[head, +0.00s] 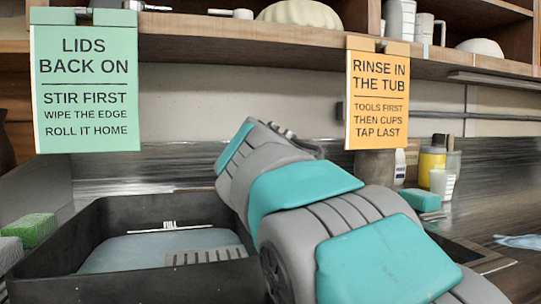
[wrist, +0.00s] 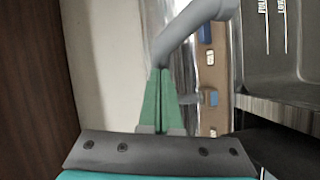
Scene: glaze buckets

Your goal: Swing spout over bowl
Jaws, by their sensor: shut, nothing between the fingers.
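In the wrist view, my gripper (wrist: 160,72) has its green fingers shut together with nothing between them. The grey curved spout (wrist: 190,32) rises from just beyond the fingertips and bends toward the upper right. Its lower part lies close to the tips; I cannot tell whether they touch. A grey basin (wrist: 309,67), likely a bowl of the sink, is at the right, with a ledge below it. In the head view, a black-walled basin (head: 60,240) with a FULL mark stands at the lower left. My arm hides the fingers and spout there.
A green sign (head: 86,80) and an orange sign (head: 377,95) hang from the shelf (head: 250,35) above. A green sponge block (head: 30,228) sits left of the basin. A teal block (head: 420,199), a white cup (head: 442,182) and a yellow bottle (head: 431,163) stand at the right.

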